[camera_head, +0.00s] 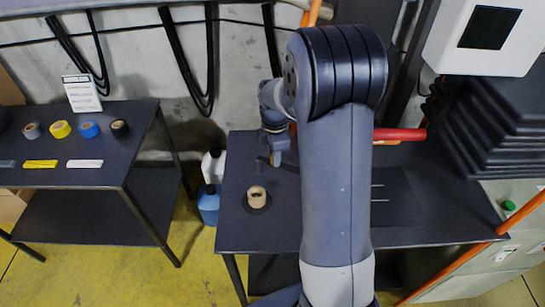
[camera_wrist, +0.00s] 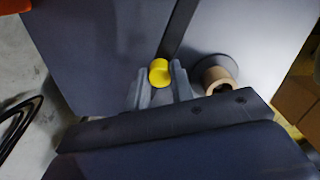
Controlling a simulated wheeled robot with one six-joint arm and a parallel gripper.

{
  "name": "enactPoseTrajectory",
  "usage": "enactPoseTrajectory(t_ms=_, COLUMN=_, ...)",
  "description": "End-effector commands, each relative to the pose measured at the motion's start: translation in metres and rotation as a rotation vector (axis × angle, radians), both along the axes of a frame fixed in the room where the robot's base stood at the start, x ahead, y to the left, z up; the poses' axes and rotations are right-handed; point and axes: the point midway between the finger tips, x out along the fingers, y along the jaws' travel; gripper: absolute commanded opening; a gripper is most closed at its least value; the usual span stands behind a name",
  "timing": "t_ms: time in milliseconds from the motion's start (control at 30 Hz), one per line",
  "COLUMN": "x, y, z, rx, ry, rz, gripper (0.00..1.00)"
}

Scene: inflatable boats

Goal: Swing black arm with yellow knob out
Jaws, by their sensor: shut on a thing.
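The yellow knob (camera_wrist: 160,72) shows in the wrist view between the two grey fingers of my gripper (camera_wrist: 161,80), which is shut on it. The black arm (camera_wrist: 180,28) runs from beside the knob toward the top of the wrist view, over the dark table top. In the head view my gripper (camera_head: 276,150) points down over the left back part of the dark table (camera_head: 310,225). The far end of the black arm is hard to make out in the head view.
A tan roll on a dark round base (camera_head: 256,197) stands near the gripper, and in the wrist view it (camera_wrist: 220,78) is just right of the fingers. A red bar (camera_head: 400,134) lies behind. A left table (camera_head: 95,187) holds several tape rolls. Blue bottle (camera_head: 208,205) between tables.

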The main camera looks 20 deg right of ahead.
Motion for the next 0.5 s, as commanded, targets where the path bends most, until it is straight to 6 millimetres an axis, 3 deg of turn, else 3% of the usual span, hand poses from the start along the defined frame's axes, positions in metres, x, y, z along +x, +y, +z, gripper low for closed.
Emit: enactPoseTrajectory(t_ms=500, x=0.0091, y=-0.0056, z=0.0008, rx=0.000, ry=-0.002, rz=0.223, gripper=0.00)
